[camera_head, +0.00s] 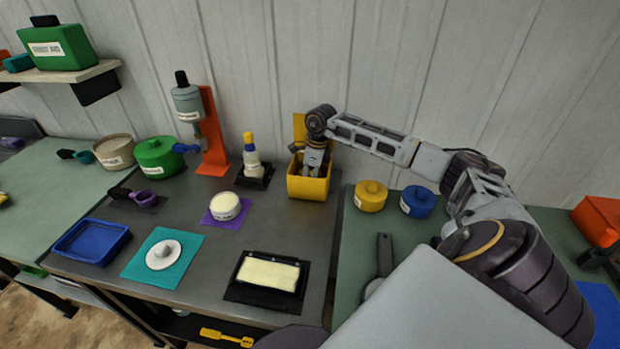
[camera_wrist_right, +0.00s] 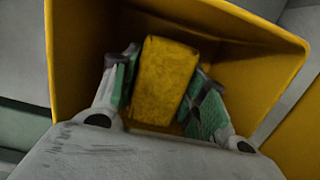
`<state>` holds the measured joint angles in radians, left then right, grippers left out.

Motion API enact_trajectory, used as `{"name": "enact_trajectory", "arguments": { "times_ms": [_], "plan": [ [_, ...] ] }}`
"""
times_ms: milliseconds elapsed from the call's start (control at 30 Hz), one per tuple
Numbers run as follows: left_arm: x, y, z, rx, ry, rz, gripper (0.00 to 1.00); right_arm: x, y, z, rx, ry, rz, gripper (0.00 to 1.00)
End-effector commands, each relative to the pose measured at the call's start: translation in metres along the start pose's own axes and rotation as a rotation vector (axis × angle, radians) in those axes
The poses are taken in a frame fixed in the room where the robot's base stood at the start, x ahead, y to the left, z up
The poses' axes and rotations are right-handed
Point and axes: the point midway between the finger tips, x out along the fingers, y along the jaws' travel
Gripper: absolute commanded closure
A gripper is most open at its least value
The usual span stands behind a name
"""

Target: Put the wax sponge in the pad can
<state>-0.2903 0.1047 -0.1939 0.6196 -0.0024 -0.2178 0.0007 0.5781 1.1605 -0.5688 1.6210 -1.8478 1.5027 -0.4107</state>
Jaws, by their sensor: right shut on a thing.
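The pad can appears to be the yellow open-topped box (camera_head: 308,188) with a raised lid at the back of the grey table; its yellow walls surround the fingers in the right wrist view (camera_wrist_right: 275,55). My right gripper (camera_head: 313,168) reaches down into its mouth. The right wrist view shows its green-padded fingers on both sides of a yellow block, the wax sponge (camera_wrist_right: 165,78), shut on it. The sponge is inside the can's walls; whether it touches the bottom cannot be told. The head view hides the sponge. My left gripper is not in view.
A bottle in a black holder (camera_head: 252,162) stands just left of the can. A yellow pot (camera_head: 371,197) and a blue pot (camera_head: 417,202) stand to its right. A black tray with a cream pad (camera_head: 268,274) lies in front. The wall is close behind.

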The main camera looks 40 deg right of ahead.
Motion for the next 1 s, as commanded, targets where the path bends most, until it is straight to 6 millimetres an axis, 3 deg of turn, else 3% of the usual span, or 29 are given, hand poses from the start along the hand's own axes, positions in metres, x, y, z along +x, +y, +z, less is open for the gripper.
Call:
{"name": "enact_trajectory", "arguments": {
  "times_ms": [1000],
  "plan": [
    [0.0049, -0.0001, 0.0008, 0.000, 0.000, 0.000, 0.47, 0.0077, 0.0000, -0.0011, 0.000, 0.000, 0.000, 1.00]
  ]
}}
